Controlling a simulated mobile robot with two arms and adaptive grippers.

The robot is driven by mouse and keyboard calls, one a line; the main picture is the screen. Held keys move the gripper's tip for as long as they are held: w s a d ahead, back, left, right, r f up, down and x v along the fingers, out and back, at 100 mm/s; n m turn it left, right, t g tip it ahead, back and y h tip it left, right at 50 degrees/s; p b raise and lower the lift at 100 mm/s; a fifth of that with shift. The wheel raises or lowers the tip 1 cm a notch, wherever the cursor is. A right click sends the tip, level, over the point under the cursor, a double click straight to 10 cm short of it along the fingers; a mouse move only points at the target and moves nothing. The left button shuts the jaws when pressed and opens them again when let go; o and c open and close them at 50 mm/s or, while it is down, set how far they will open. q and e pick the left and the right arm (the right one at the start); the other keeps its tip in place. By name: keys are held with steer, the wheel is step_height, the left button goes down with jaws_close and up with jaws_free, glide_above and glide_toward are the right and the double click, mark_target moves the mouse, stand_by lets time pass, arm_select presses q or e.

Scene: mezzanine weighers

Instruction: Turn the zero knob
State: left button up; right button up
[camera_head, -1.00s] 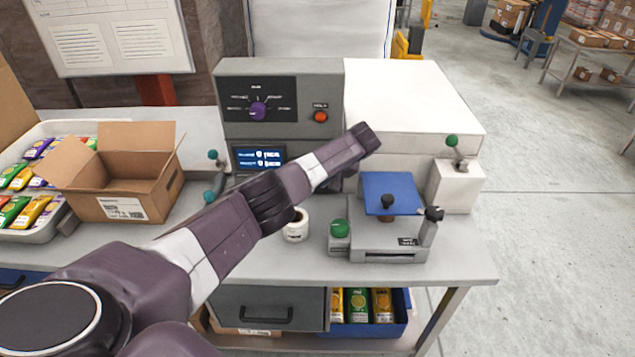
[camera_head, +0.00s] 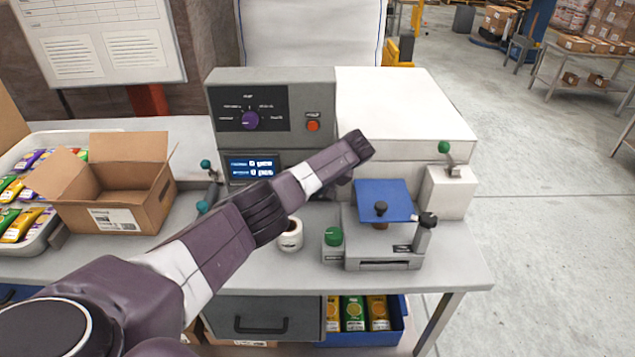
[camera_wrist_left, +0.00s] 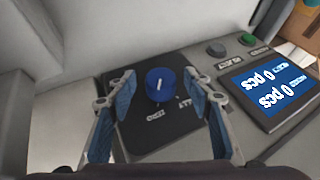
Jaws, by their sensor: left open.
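In the left wrist view a round blue knob (camera_wrist_left: 160,84) with a white pointer mark sits on a black panel (camera_wrist_left: 150,128). The panel's lettering is too small to read surely. My left gripper (camera_wrist_left: 158,76) is open, with one blue-padded finger on each side of the knob. Gaps show between pads and knob. In the head view my left arm hides this knob and most of the gripper. A lit display (camera_wrist_left: 267,90) beside the panel shows two zero readings; it also shows in the head view (camera_head: 251,168). My right gripper is not in view.
A purple selector knob (camera_head: 250,120) and an orange button (camera_head: 313,126) are on the upper housing. An open carton (camera_head: 120,190) stands left.

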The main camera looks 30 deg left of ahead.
arm_select(q)
steer(key=v, duration=1.1)
steer(key=shift+r, duration=0.25)
steer(key=shift+s+d+f, duration=0.1)
